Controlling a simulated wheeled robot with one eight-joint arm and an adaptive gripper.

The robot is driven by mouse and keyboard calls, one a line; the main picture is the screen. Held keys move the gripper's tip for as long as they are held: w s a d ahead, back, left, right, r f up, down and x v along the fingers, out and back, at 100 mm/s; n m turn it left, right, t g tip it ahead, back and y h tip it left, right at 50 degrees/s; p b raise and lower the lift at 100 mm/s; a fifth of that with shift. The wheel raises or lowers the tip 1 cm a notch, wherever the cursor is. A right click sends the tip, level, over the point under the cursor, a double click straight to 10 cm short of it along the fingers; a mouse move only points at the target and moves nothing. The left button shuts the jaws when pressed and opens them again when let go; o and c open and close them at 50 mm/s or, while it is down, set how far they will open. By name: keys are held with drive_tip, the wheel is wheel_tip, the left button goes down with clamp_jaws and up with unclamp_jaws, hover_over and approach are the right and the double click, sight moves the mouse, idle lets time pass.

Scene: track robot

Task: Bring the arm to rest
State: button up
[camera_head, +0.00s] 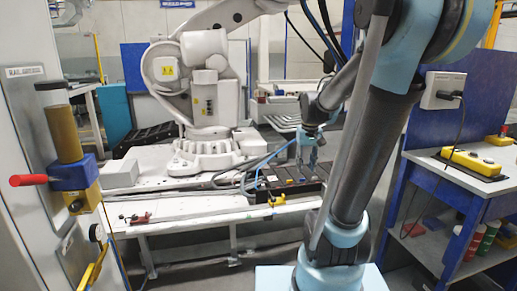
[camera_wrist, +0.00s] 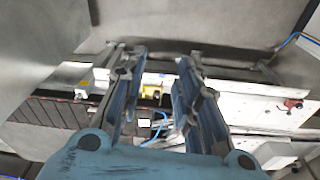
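My arm, grey and light blue, rises from the lower middle of the head view and bends over at the top. My gripper (camera_head: 307,158) hangs at its end over the white table (camera_head: 180,208), near a dark tray (camera_head: 296,188). In the wrist view my gripper (camera_wrist: 160,65) has its two blue-grey fingers spread apart with nothing between them. Beyond the fingers a yellow piece (camera_wrist: 152,88) shows on the table. How far the fingertips are above the table is hard to tell.
A white industrial robot (camera_head: 203,95) stands on the table behind my gripper, with blue cables beside it. A blue workbench (camera_head: 445,190) with a yellow control box (camera_head: 471,162) is at the right. A cabinet (camera_head: 30,130) with a red handle (camera_head: 29,180) is at the left.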

drive_tip(key=s+f, duration=0.4)
drive_tip(key=s, duration=0.5)
drive_tip(key=s+f+m, duration=0.1)
drive_tip(key=s+f, duration=0.3)
drive_tip(key=s, duration=0.6)
drive_tip(key=shift+s+d+f+t, duration=0.15)
drive_tip(key=shift+d+f+t, duration=0.1)
drive_tip(key=shift+d+t, duration=0.15)
drive_tip(key=shift+w+f, duration=0.2)
drive_tip(key=shift+w, duration=0.25)
drive_tip(key=shift+o, duration=0.6)
